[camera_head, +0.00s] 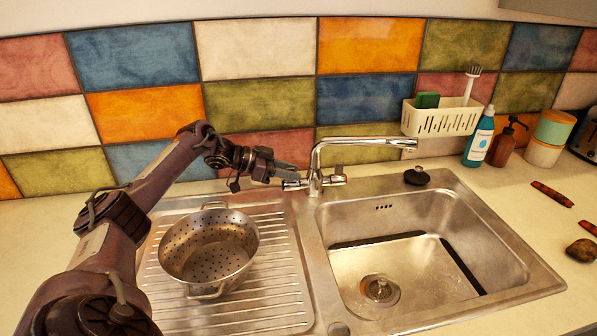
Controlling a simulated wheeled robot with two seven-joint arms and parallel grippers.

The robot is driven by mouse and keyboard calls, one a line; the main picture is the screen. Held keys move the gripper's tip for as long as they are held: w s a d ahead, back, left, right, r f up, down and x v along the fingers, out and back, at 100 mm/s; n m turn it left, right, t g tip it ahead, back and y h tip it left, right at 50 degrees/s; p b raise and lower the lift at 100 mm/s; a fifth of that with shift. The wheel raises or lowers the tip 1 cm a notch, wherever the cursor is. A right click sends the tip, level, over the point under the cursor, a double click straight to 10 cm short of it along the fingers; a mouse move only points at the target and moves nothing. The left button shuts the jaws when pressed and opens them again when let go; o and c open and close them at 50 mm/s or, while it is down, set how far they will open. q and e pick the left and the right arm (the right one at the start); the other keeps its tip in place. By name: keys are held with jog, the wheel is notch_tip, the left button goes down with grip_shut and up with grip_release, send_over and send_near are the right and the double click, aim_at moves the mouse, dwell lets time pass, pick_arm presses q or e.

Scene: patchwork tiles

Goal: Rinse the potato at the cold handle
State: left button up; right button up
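The potato (581,250) is a brown lump on the counter at the far right, to the right of the sink. The chrome tap (316,160) stands behind the sink, with its spout reaching right over the basin. It has a left handle (294,184) and a right handle (336,180); I cannot make out which is cold. No water stream shows from the spout. My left gripper (289,171) is at the left handle, just above and behind it; whether they touch is unclear. Its finger opening is too small to judge. My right gripper is out of view.
A metal colander (210,262) stands on the ribbed drainboard, close to my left arm. The sink basin (440,215) looks empty. Dark red long pieces (552,194) lie at right.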

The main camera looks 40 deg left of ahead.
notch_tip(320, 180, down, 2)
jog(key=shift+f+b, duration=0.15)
jog(key=shift+b, duration=1)
pick_arm(q)
jog(key=v, duration=1.1)
jog(key=shift+s+a, duration=0.2)
jog(key=shift+s, duration=0.05)
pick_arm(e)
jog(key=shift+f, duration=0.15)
